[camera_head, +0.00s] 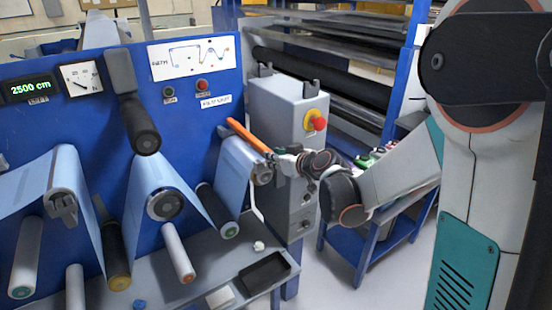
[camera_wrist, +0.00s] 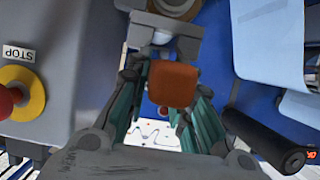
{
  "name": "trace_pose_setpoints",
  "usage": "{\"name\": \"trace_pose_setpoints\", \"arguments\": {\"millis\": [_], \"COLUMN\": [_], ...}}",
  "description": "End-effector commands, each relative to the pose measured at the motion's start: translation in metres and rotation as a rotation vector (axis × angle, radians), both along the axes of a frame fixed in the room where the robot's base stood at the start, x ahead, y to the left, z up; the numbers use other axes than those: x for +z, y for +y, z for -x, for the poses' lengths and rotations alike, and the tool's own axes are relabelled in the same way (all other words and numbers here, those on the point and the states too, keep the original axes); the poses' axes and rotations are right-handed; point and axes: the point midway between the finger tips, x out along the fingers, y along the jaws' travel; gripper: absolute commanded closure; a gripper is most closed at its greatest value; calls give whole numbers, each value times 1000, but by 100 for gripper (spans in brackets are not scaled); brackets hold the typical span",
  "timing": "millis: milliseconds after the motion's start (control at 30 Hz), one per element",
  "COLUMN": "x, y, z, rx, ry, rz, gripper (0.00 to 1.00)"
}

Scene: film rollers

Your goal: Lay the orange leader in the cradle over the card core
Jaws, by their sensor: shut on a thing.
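The orange leader (camera_head: 250,137) is a straight orange bar, held raised and slanting up to the left in the head view. My gripper (camera_head: 279,158) is shut on its lower right end. In the wrist view the leader (camera_wrist: 173,84) shows end-on as an orange block between the fingers. Just below it in the head view is a film-wrapped roller (camera_head: 240,163) with a brownish end (camera_head: 262,175), perhaps the card core. I cannot tell whether the leader touches anything there. I cannot pick out the cradle surely.
A grey cabinet (camera_head: 287,130) with a red stop button (camera_head: 318,124) stands close behind my gripper. A black roller (camera_head: 143,135) sticks out from the blue panel (camera_head: 210,75) to the left. A grey shelf (camera_head: 200,268) with a dark tray (camera_head: 264,273) lies below.

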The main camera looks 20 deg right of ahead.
Motion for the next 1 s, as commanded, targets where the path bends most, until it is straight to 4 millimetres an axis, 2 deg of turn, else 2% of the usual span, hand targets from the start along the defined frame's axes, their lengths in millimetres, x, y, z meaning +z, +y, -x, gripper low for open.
{"name": "trace_pose_setpoints", "arguments": {"millis": [533, 1000], "x": [-18, -20], "y": [0, 0], "z": [0, 0], "rx": [0, 0], "ry": [0, 0], "rz": [0, 0], "gripper": [100, 100]}}
